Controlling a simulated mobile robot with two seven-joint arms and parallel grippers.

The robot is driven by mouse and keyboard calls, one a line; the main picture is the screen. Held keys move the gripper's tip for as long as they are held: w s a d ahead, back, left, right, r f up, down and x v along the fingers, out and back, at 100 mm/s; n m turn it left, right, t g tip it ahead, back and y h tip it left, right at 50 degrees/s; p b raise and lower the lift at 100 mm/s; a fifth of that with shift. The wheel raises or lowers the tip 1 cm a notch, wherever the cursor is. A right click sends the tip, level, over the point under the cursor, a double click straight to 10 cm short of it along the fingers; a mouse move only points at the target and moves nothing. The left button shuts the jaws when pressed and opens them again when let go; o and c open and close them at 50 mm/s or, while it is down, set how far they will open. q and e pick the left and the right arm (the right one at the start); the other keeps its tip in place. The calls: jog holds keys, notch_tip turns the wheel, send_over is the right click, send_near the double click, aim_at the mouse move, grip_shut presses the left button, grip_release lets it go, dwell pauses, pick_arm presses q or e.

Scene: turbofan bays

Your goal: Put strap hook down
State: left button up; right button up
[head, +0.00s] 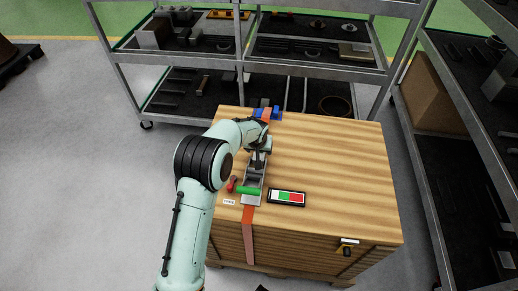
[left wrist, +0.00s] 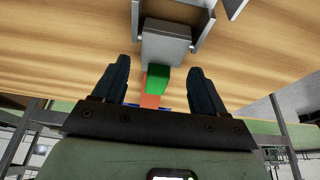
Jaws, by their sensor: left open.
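The wooden crate (head: 325,165) carries an orange strap (head: 248,225) that hangs down its near side. A long grey metal fitting (head: 254,180) lies along the strap line, with a green bar (head: 247,190) near its front end. A blue piece (head: 274,113) sits at the far edge beside the strap. My left gripper (head: 259,160) is over the fitting, partly hidden by the arm. In the left wrist view its fingers (left wrist: 160,85) are apart, with a green piece (left wrist: 157,77), strap and a grey block (left wrist: 166,45) seen between or beyond them. I cannot tell which part is the strap hook.
A dark panel with white, green and red fields (head: 287,197) lies right of the fitting. A red item (head: 232,184) and a small white label (head: 229,202) are on the left. The crate's right half is clear. Metal shelves (head: 260,60) stand behind and at the right.

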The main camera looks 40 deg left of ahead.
pick_arm(q)
jog(key=v, duration=1.2)
jog(key=shift+r+p, duration=0.15)
jog(key=shift+p, duration=0.3)
